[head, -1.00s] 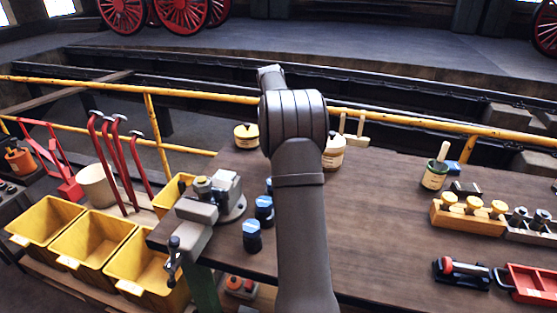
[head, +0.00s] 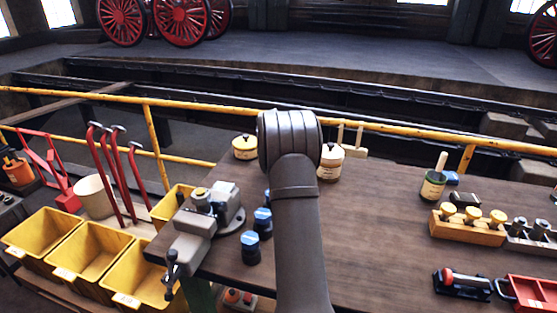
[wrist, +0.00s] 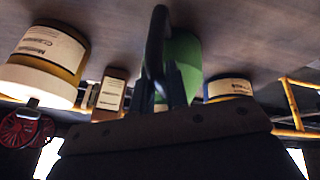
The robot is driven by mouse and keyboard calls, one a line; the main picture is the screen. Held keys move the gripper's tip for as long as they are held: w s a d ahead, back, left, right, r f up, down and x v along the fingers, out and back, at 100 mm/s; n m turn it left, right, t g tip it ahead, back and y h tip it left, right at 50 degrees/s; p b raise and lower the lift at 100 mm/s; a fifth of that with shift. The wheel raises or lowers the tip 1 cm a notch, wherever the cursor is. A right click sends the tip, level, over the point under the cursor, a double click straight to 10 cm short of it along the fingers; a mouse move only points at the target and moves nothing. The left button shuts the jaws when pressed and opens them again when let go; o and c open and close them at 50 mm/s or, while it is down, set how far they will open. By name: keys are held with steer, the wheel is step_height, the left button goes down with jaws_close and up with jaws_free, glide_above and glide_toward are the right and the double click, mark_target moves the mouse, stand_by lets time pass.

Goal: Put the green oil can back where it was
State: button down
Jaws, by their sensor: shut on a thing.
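The green oil can (wrist: 185,62) shows in the wrist view, close in front of the camera, with a dark handle-like curved part in front of it. My gripper (wrist: 172,85) is shut on it; the dark fingers show at the can. In the head view my arm hides both the gripper and the can. The wooden bench top (head: 375,225) lies under the arm. The wrist view appears upside down, with the bench surface along its top. I cannot tell whether the can touches the bench.
In the wrist view a labelled tin (wrist: 45,62) stands left and another tin (wrist: 228,88) right of the can. The head view shows a cream tin (head: 331,163), a yellow-lidded tin (head: 245,147), a vise (head: 205,220), blue-capped bottles (head: 251,248) and a dark green brush pot (head: 433,187).

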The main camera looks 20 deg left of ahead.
steer(key=shift+f, duration=0.1)
steer(key=c, duration=1.4)
jaws_free()
steer(key=shift+f, duration=0.1)
steer(key=v, duration=1.2)
steer(key=shift+r, duration=0.2)
steer(key=shift+f, duration=0.1)
steer(key=x, duration=1.2)
steer(key=shift+r, duration=1.75)
